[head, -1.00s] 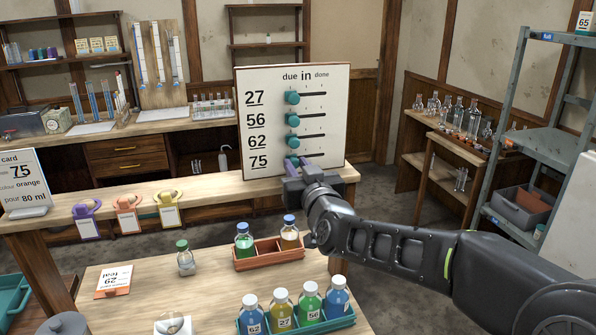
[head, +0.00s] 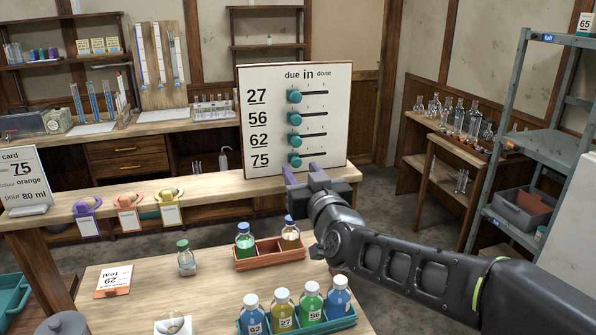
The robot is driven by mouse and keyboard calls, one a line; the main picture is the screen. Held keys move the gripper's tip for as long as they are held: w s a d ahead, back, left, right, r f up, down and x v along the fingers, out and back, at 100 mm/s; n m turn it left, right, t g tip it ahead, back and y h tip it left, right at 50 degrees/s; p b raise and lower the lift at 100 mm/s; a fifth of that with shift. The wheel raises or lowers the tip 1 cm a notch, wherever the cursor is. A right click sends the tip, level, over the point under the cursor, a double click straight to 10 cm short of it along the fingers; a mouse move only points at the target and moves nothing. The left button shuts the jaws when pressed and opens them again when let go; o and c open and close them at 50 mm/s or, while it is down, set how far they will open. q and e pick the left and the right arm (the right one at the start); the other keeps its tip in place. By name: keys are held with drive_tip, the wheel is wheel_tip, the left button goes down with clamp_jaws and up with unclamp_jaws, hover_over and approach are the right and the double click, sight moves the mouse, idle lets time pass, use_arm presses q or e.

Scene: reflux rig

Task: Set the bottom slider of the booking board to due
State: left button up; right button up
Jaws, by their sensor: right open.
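The white booking board (head: 262,168) stands on the wooden counter, with rows marked 27, 56, 62 and 75 and the headings due, in and done. Its bottom slider (head: 294,160), a teal knob in the row of 75, is at the left end of its slot, under due. The knobs above it are also at the left. My right gripper (head: 301,170) is open and empty, with purple fingertips just below and in front of the bottom knob. It appears apart from the knob. My left gripper is not in view.
An orange rack (head: 262,254) with small bottles and a teal rack (head: 318,325) with several bottles stand on the near table below my right arm. Coloured tags (head: 127,215) hang at the counter's front edge. A shelf (head: 530,150) stands at the right.

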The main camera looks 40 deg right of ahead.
drive_tip(key=v, duration=0.4)
drive_tip(key=shift+s+a+b, duration=0.15)
drive_tip(key=shift+s+b, duration=0.05)
drive_tip(key=shift+b, duration=0.15)
